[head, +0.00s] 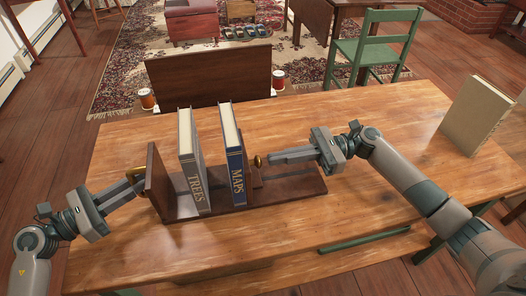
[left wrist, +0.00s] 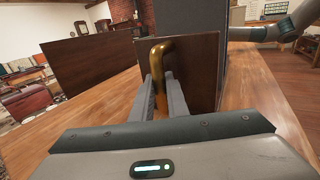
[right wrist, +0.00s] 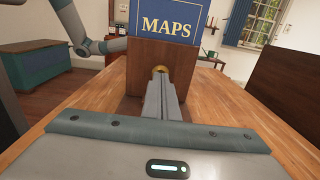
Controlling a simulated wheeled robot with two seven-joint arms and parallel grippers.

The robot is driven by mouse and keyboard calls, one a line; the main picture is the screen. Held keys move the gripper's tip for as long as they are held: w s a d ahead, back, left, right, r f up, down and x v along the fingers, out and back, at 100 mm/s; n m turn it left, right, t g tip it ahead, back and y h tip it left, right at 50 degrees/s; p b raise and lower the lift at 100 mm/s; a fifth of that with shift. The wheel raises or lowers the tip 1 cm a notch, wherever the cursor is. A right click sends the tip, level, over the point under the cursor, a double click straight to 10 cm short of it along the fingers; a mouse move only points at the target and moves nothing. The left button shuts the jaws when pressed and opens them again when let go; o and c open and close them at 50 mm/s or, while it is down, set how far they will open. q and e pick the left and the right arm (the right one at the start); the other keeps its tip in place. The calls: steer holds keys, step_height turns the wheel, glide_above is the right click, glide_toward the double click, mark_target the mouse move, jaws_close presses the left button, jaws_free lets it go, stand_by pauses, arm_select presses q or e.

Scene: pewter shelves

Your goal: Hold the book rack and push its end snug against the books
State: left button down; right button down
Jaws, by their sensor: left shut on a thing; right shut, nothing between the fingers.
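The wooden book rack (head: 300,187) lies on the table. The blue MAPS book (head: 236,165) and the grey TREES book (head: 193,178) stand in it with a gap between them. My left gripper (head: 136,177) is shut on the brass handle (left wrist: 160,62) outside the rack's left end panel (head: 157,182). My right gripper (head: 268,159) is shut and empty, its tips at the brass knob (head: 257,160) of the movable end (right wrist: 148,58). That end stands close beside the MAPS book; exact contact is hidden. The right wrist view shows the knob (right wrist: 160,69) just beyond the fingertips.
A tan book (head: 476,113) stands alone at the table's right. A dark wooden panel (head: 210,78) stands beyond the far edge, and a green chair (head: 374,48) is behind the table.

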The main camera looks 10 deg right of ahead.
mark_target(259, 162)
steer(key=shift+a, duration=0.75)
steer(key=a, duration=0.4)
steer(key=shift+a, duration=0.2)
steer(key=shift+d, duration=0.1)
steer(key=d, duration=1.3)
steer(key=shift+d, duration=0.4)
steer(key=shift+d+f, duration=0.1)
stand_by(0.3)
